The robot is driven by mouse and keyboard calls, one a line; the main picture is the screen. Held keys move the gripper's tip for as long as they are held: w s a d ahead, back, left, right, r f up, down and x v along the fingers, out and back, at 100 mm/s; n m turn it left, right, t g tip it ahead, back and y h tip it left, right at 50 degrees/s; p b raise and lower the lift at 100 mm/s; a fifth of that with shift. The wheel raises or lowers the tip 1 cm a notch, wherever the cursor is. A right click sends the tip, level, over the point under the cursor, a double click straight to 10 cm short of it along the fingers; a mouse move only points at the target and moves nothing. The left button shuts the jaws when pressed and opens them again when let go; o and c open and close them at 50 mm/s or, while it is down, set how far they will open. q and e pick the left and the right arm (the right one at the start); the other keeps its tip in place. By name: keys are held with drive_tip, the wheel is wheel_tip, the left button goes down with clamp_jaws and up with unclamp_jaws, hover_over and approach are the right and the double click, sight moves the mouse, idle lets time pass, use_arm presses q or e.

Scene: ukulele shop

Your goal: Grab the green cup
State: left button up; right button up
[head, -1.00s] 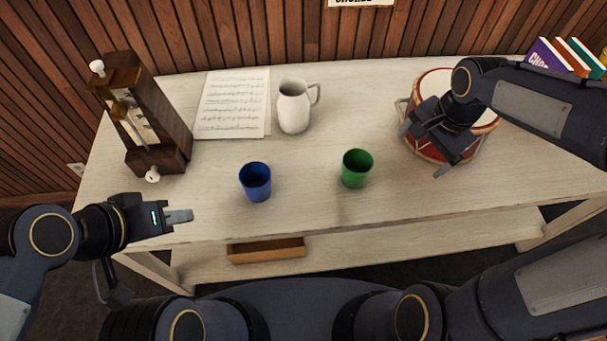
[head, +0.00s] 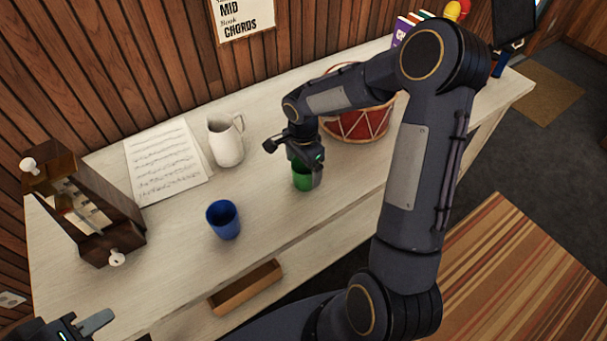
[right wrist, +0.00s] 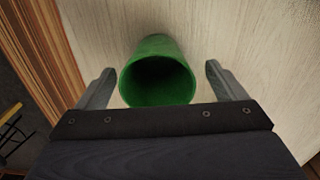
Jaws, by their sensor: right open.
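The green cup (head: 303,180) stands upright on the table, partly hidden by my right gripper (head: 305,173) in the head view. In the right wrist view the green cup (right wrist: 158,75) lies between the two fingers of my right gripper (right wrist: 160,80). Those fingers are open, with a gap visible on both sides of the cup. My left gripper (head: 95,325) is at the bottom left corner of the head view, away from the green cup. Only part of it shows, and its jaw opening is unclear.
A blue cup (head: 223,220) stands left of the green cup. A red drum (head: 358,123) is behind my right arm. Bare tabletop lies between the two cups.

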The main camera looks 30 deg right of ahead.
sight(305, 173)
drive_tip(key=shift+s+d+f, duration=0.1)
drive_tip(key=shift+f, duration=0.9)
drive_tip(key=shift+s+d+f, duration=0.1)
drive_tip(key=shift+f, duration=0.85)
drive_tip(key=shift+w, duration=0.1)
drive_tip(key=c, duration=1.1)
drive_tip(key=shift+r, duration=0.2)
drive_tip(key=shift+r, duration=1.15)
drive_tip(key=s+d+r+b, duration=0.2)
drive_tip(key=s+d+r, duration=0.3)
drive_tip(key=s+r, duration=0.5)
drive_tip(key=shift+s+r+b, duration=0.2)
drive_tip(key=shift+s+b, duration=0.15)
drive_tip(key=shift+s, duration=1.15)
